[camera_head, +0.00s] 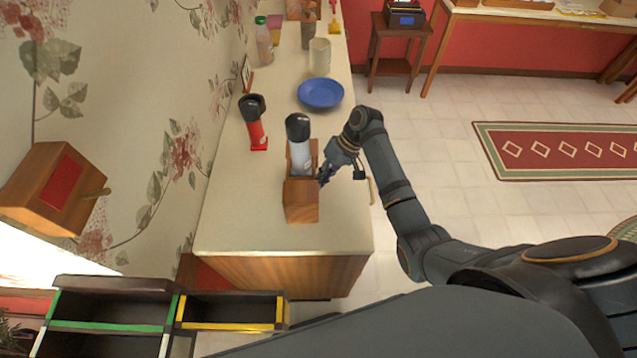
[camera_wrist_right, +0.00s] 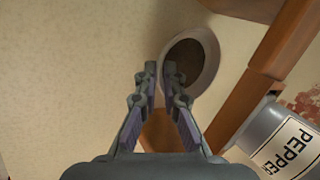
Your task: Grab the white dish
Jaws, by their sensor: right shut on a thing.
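The white dish (camera_wrist_right: 211,52) shows in the right wrist view as a small round white rim around a dark brown inside. My right gripper (camera_wrist_right: 161,68) is at its left edge, with the fingertips close together on the rim. In the head view my right gripper (camera_head: 324,178) is low over the counter, just right of a wooden holder (camera_head: 301,205). The dish cannot be made out there, likely hidden by the gripper. My left gripper is not in view.
A pepper shaker (camera_head: 299,146) stands in the wooden holder, close beside my gripper. A red shaker (camera_head: 256,130), a blue plate (camera_head: 320,93), a white cup (camera_head: 319,56) and a bottle (camera_head: 264,42) stand further along the counter (camera_head: 235,215). The counter's near end is clear.

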